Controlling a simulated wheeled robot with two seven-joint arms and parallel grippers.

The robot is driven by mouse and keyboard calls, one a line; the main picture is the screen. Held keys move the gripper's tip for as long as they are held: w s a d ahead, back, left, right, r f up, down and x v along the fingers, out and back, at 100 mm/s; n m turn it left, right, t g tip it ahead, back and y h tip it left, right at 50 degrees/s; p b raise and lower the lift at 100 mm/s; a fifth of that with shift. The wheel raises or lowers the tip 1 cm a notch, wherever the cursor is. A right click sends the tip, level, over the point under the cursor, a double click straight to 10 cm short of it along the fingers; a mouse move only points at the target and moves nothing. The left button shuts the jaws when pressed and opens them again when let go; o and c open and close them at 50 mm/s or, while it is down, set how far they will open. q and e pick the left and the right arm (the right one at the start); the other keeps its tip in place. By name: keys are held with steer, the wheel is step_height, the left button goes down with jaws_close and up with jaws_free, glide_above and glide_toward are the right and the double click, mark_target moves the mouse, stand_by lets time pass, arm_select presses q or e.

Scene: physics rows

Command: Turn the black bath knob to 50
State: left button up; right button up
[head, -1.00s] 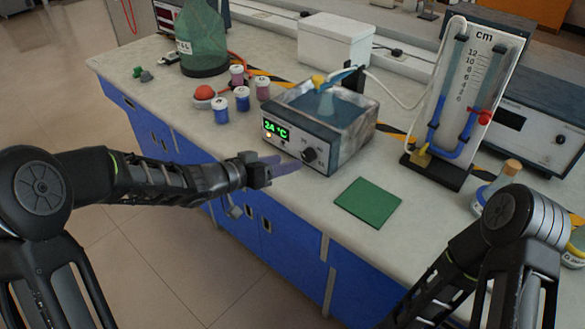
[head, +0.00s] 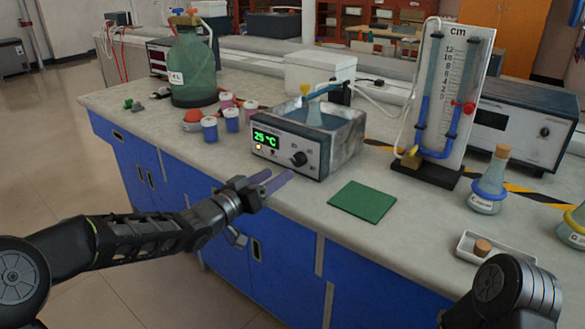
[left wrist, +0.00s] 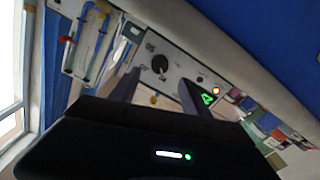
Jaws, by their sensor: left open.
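The water bath (head: 340,140) stands on the bench with a flask in its water. Its front panel shows a green display (head: 266,138) reading 25 °C. The black bath knob (head: 299,159) is right of the display; it also shows in the left wrist view (left wrist: 159,64), between and beyond the fingers. My left gripper (head: 275,181) is open and empty, just in front of and below the panel, apart from the knob. It also shows in the left wrist view (left wrist: 155,90). My right gripper is out of view; only part of my right arm shows at the bottom right.
A green mat (head: 362,201) lies right of the bath. A manometer (head: 440,110) stands behind it. Lidded jars (head: 231,120) and a big green bottle (head: 193,70) stand left. A flask (head: 488,185) and tray (head: 466,246) are at right. Free air lies before the bench.

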mark_target(296, 162)
arm_select(q)
steer(key=x, duration=0.7)
steer(key=shift+w+d, duration=0.25)
steer(key=shift+w, duration=0.05)
jaws_close()
stand_by(0.4)
